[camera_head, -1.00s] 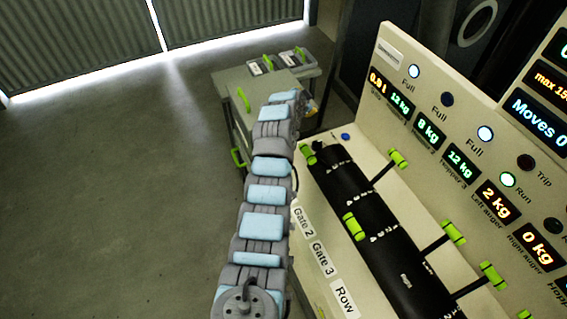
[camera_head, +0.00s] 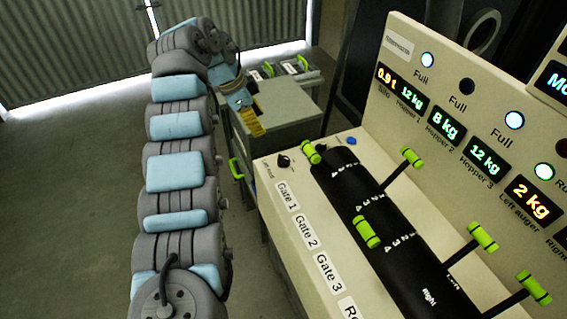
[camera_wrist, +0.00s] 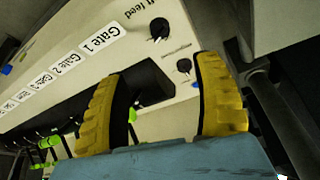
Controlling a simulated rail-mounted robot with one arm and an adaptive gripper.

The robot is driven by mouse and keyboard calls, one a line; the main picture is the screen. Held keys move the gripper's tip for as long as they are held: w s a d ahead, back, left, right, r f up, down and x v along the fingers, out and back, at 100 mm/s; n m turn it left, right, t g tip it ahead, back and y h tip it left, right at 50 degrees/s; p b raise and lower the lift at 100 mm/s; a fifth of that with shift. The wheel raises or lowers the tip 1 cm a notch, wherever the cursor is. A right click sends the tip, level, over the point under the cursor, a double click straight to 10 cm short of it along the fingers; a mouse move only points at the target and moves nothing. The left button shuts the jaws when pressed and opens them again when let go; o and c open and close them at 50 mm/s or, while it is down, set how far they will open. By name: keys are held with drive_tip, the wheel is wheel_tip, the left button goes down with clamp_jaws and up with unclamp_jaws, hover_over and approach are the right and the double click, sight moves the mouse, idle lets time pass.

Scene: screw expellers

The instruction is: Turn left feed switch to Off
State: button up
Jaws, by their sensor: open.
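The left feed switch is a small black rotary knob (camera_head: 283,160) on the cream console top, near its far left corner. Its label is partly readable in the head view. In the wrist view the knob (camera_wrist: 159,28) sits beside a label ending "ft feed", at the top, beyond my fingers. Its exact setting is too small to read. My gripper (camera_head: 250,122) has yellow fingers and is left of the console's far corner, apart from the knob. In the wrist view my gripper (camera_wrist: 161,75) is open, with nothing between its fingers.
Green-handled levers (camera_head: 402,170) and a black slotted panel (camera_head: 375,215) fill the console. A grey cabinet (camera_head: 285,115) stands behind my gripper. Floor at left is clear.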

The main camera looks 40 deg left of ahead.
sight(282, 157)
drive_tip(key=b+x, duration=0.2)
drive_tip(key=x, duration=1.5)
drive_tip(key=shift+w+f, duration=0.1)
drive_tip(key=shift+w, duration=0.05)
clamp_jaws()
